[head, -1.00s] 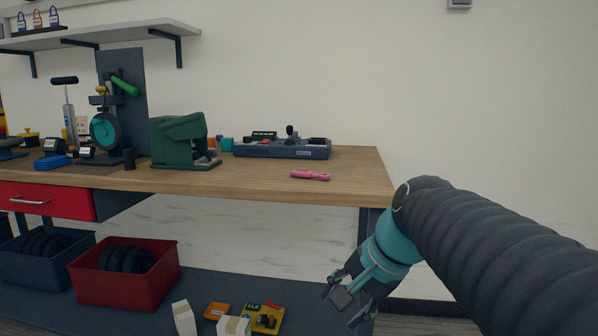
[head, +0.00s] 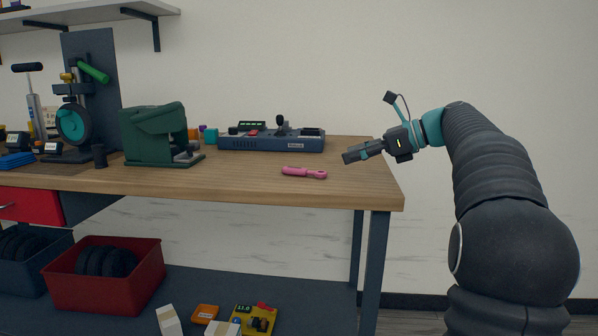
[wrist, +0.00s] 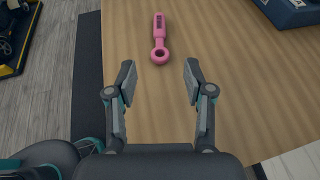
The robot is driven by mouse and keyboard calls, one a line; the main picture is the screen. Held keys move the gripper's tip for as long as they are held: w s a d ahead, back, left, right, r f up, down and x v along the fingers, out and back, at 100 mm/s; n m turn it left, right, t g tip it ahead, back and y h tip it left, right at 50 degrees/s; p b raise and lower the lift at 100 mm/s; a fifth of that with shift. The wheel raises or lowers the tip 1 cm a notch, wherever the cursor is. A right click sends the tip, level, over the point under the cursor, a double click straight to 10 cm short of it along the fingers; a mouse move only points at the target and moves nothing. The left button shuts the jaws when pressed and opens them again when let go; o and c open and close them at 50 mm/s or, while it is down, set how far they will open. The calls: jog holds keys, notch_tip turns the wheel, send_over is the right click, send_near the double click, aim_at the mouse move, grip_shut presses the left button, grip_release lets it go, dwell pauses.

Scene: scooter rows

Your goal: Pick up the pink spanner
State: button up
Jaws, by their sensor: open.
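The pink spanner (head: 304,172) lies flat on the wooden workbench (head: 230,178), near its right end and front edge. In the wrist view the spanner (wrist: 159,40) lies just beyond the fingertips, roughly centred between them, with its ring end towards me. My gripper (head: 349,156) is above the right end of the bench, to the right of the spanner and apart from it. In the wrist view my gripper (wrist: 158,72) is open, with nothing between its fingers.
A blue control box (head: 272,141) stands behind the spanner. A green machine (head: 160,135) stands to its left. The bench top around the spanner is clear. Below are a red bin (head: 105,280) with tyres and a yellow device (head: 254,320) on the lower shelf.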

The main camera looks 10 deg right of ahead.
send_near(302, 168)
jog(key=x, duration=0.3)
jog(key=shift+s+a+f+b, duration=0.15)
jog(key=shift+f+b, duration=0.1)
jog(key=shift+b, duration=0.15)
jog(key=shift+b+x, duration=0.4)
jog(key=shift+x, duration=2.6)
jog(key=shift+r, duration=0.15)
grip_shut()
